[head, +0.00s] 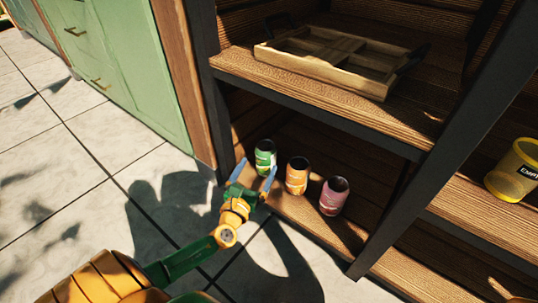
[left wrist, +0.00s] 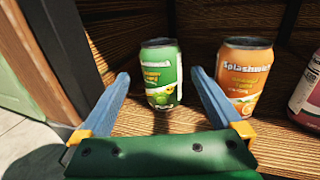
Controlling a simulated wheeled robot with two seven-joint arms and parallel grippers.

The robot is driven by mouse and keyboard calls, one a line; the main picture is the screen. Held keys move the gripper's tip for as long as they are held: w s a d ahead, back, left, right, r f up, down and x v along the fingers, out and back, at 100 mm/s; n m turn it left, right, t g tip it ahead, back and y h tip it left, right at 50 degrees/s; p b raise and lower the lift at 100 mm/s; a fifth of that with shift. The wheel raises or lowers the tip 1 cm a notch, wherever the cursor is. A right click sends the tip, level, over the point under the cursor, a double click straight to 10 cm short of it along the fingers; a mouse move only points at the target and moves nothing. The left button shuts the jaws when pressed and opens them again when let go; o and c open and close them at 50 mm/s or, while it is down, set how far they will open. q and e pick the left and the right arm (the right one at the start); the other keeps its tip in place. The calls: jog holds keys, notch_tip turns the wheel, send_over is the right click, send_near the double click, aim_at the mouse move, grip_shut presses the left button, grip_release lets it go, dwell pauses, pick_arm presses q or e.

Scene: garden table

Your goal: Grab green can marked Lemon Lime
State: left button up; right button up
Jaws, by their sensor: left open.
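The green can (head: 265,158) stands upright on the lower wooden shelf, leftmost in a row of three cans. In the left wrist view the green can (left wrist: 161,75) stands ahead, between the lines of my two fingers, with yellow lettering too small to read surely. My left gripper (head: 255,170) is open, its blue fingers pointing at the green can. In the left wrist view the left gripper (left wrist: 160,88) has its fingertips spread on either side of the can's image; whether they have reached the can is hard to tell. My right gripper is not in view.
An orange can (head: 297,177) stands just right of the green one, with a pink can (head: 334,196) beyond it. A dark post (left wrist: 62,50) rises at the left of the shelf opening. A wooden tray (head: 325,62) sits on the shelf above. A yellow container (head: 512,172) stands far right.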

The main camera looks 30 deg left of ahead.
aim_at(262, 159)
pick_arm(q)
jog(key=b+x, duration=0.1)
jog(key=x, duration=0.2)
jog(key=b+x, duration=0.1)
jog(key=x, duration=0.1)
jog(key=shift+w+r, duration=0.2)
jog(key=shift+w, duration=0.2)
grip_shut()
jog(key=shift+r, duration=0.1)
